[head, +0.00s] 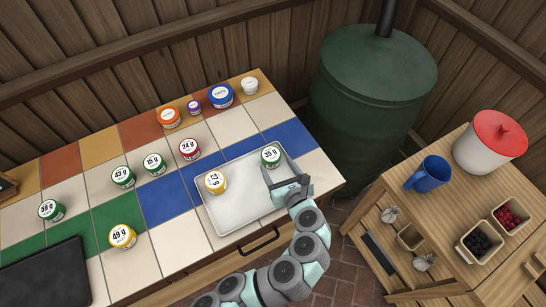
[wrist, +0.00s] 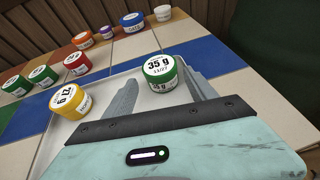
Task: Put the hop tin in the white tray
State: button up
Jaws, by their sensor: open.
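The white tray (head: 235,212) lies on the tiled counter, and part of it shows in the wrist view. Inside it are a green tin marked 35 g (head: 271,155) near its far right corner and a yellow tin marked 27 g (head: 215,182) at its left. The small print is too blurred to tell which tin is the hop tin. My gripper (head: 278,172) is open and low over the tray's right side. In the wrist view the green 35 g tin (wrist: 160,71) stands upright between and just beyond the fingertips, with nothing gripped.
Several tins stand left of the tray, among them a red-labelled 24 g tin (head: 189,148) and a yellow 49 g tin (head: 122,236). Orange, purple, blue and white containers line the back. A green barrel (head: 365,90) and a wooden side table (head: 440,200) stand right.

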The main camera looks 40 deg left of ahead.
jog(key=v, duration=0.5)
jog(key=shift+s+d+r+p, duration=0.1)
jog(key=shift+d+r+p, duration=0.1)
jog(key=shift+d+p, duration=0.15)
